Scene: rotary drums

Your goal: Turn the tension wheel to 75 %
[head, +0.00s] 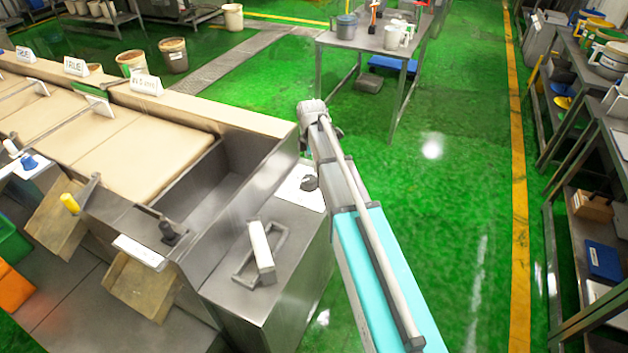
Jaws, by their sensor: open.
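A white plate (296,189) lies on top of the steel cabinet at the near end of the long machine. A small dark rounded part (309,183) shows at its right edge, beside my arm. I cannot tell whether it is the tension wheel or part of my gripper. No scale or percent mark can be read. My arm runs from the bottom right up to a grey joint and covers what lies behind it. I cannot make out my gripper's fingers.
A bar handle (262,252) stands on the steel cabinet (285,285), left of my arm. An open steel trough (205,185) lies further left. A steel table (368,38) with pots stands ahead. Shelving (566,75) lines the right side. Green floor (460,200) between is clear.

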